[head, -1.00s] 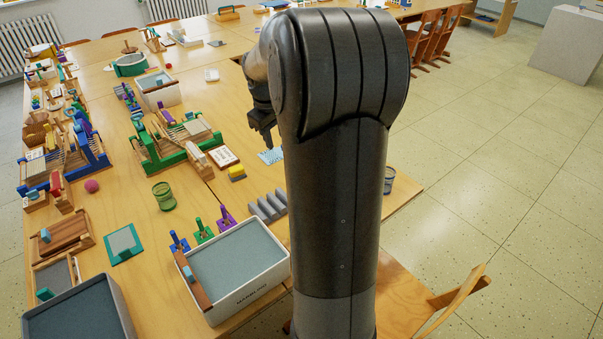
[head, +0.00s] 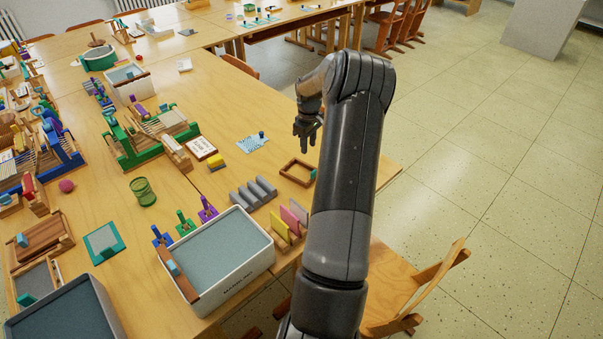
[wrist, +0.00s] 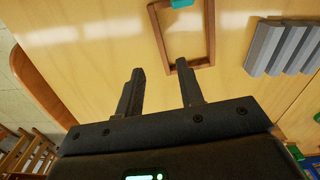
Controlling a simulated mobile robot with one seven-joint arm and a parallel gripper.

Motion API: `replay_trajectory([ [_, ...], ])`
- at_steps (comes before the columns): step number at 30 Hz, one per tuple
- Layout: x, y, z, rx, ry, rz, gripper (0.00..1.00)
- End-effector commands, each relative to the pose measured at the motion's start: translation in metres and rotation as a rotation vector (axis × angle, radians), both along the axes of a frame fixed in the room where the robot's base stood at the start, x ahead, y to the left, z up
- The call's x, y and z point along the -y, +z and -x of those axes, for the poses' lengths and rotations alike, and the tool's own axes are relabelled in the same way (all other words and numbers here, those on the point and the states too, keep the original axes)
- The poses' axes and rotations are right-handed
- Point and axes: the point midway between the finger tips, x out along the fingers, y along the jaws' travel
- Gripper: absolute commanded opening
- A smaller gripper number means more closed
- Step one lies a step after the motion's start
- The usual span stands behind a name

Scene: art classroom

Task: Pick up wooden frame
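The wooden frame (head: 290,178) is a small, thin brown rectangle with an open middle. It lies flat on the table near the right edge, just left of my arm in the head view. It also shows at the top of the wrist view (wrist: 212,36), its far end cut off by the picture edge. My gripper (head: 308,132) is above the table near the frame. In the wrist view my gripper (wrist: 160,85) is open and empty, its two dark fingers apart. The right fingertip appears close to the frame's near side in the picture; I cannot tell the height gap.
A teal piece (wrist: 182,3) is at the frame's far end. A grey ridged block (head: 254,192) and a rack of coloured plates (head: 287,221) stand nearby. A blue patterned sheet (head: 252,144) lies behind. A white bin (head: 238,283) and a chair (head: 405,290) are nearer.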

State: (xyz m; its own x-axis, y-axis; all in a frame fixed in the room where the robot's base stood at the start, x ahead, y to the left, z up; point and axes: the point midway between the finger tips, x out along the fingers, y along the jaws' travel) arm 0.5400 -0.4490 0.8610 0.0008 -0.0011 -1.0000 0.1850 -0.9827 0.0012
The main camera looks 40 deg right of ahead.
Motion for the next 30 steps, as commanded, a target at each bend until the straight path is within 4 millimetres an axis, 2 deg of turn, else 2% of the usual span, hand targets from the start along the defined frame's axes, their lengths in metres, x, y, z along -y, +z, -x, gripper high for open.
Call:
replay_trajectory([
  [4,-0.001,-0.026,0.001,-0.003,-0.001,-0.004,0.35],
  [11,-0.001,-0.044,0.002,-0.002,-0.001,-0.003,0.35],
  [19,0.000,-0.083,0.003,-0.002,-0.001,-0.003,0.35],
  [27,0.000,-0.088,0.003,0.000,-0.001,-0.001,0.34],
  [30,0.000,-0.088,0.003,0.000,-0.001,-0.001,0.26],
])
